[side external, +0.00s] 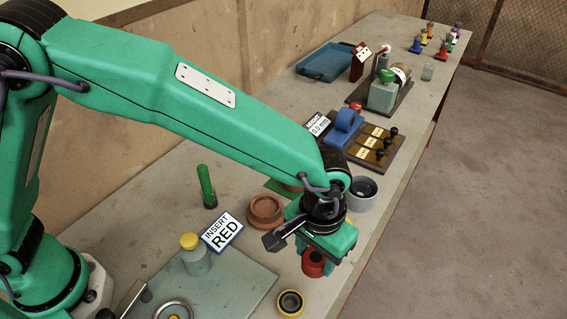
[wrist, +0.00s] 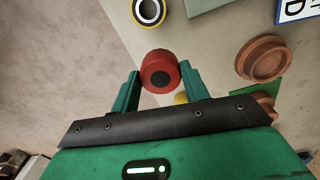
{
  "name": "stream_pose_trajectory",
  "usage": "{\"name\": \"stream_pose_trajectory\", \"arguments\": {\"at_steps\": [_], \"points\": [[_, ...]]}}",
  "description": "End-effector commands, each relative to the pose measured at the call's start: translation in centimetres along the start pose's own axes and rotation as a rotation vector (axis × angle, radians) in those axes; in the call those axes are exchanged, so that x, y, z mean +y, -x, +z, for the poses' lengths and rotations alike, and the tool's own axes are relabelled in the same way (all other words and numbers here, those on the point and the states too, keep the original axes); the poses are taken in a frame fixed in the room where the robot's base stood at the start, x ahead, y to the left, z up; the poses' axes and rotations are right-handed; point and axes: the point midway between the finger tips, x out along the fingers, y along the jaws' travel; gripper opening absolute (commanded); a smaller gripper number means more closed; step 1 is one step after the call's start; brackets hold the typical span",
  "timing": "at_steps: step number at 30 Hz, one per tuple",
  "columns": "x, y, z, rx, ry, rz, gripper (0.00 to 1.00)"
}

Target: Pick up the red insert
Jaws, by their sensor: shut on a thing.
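The red insert (wrist: 160,72) is a short red cylinder with a dark round centre. In the wrist view it sits between the two green fingers of my gripper (wrist: 160,85), which are shut on it. In the side external view the red insert (side external: 313,263) shows just below my gripper (side external: 318,248), partly hidden by it. I cannot tell whether it touches the bench. A sign reading "INSERT RED" (side external: 223,232) stands to the left.
A yellow-and-black ring (side external: 290,303) lies near the bench's front edge. A brown round dish (side external: 265,211) and a grey ring (side external: 361,193) are close by. A green marker (side external: 207,186) stands upright to the left. A blue tray (side external: 325,62) is farther back.

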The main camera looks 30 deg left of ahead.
Motion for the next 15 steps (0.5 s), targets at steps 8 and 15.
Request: {"name": "stream_pose_trajectory", "arguments": {"at_steps": [8, 15], "points": [[1.9, 3.0, 4.5, 0.001, -0.004, 0.002, 0.22], [2.9, 4.5, 6.9, 0.001, -0.002, 0.001, 0.22]]}}
